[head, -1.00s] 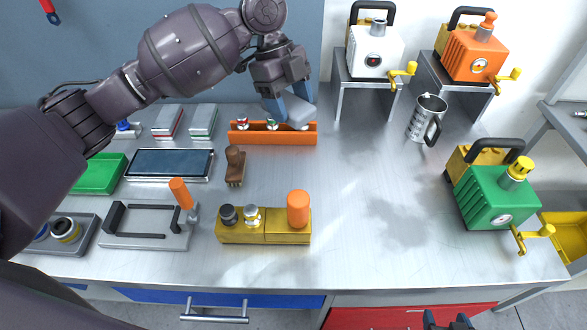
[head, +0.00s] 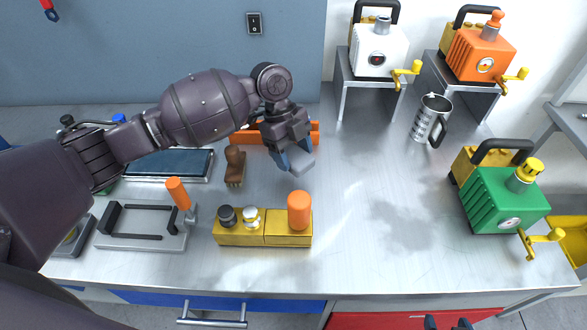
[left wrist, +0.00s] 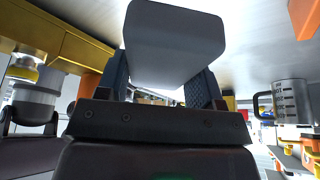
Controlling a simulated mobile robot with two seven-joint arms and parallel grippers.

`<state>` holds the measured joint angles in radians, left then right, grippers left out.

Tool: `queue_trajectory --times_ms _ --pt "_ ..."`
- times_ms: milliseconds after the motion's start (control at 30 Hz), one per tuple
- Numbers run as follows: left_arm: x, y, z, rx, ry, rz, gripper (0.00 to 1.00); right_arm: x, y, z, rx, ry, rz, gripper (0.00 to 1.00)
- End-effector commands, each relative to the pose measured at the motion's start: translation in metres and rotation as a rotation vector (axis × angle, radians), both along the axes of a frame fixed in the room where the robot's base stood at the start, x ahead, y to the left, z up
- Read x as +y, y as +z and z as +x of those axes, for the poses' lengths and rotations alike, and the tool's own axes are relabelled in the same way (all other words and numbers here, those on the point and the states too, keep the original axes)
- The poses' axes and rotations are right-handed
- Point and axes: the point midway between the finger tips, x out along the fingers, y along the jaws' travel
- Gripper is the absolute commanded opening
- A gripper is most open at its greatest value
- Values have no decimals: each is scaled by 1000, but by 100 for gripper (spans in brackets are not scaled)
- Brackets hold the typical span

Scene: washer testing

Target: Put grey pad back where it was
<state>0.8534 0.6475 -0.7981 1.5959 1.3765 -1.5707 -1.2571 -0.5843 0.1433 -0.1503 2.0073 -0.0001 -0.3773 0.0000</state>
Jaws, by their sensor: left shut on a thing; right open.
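The grey pad (head: 303,163) is a light grey rounded block. My left gripper (head: 296,158) is shut on it and holds it above the middle of the bench, right of the brown-handled brush (head: 235,166) and in front of the orange rack (head: 245,136). In the left wrist view the pad (left wrist: 175,40) sits between the two fingers (left wrist: 168,88), its broad face filling the top middle. My right gripper (head: 446,323) shows only at the bottom edge, open. My left arm hides the back left of the bench.
A yellow block (head: 240,238) holds knobs and an orange cylinder (head: 299,210) in front of the pad. A steel mug (head: 430,118) stands at right, near the white (head: 379,50), orange (head: 478,54) and green (head: 505,205) machines. The bench (head: 365,205) between is clear.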

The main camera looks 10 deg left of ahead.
Motion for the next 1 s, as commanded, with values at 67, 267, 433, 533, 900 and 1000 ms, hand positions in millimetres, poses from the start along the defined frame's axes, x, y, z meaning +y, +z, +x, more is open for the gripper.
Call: queue_trajectory --times_ms 67,267,433,533,900,1000 --pt "0 -5 0 2 1 0 39 0 -1 -1 2 0 0 65" --pt "1 -34 -1 4 3 2 39 -1 -7 -5 13 -1 -1 65" --pt "0 -55 0 3 1 1 39 -1 -10 -6 18 -2 -1 65" --pt "0 -57 0 0 1 0 39 -1 -9 -5 16 -1 -1 65" --pt "0 -59 0 0 1 0 68 -1 -9 -5 15 -1 -2 65" --pt "0 -59 0 0 1 0 84 -1 -9 -5 14 -1 -1 65"
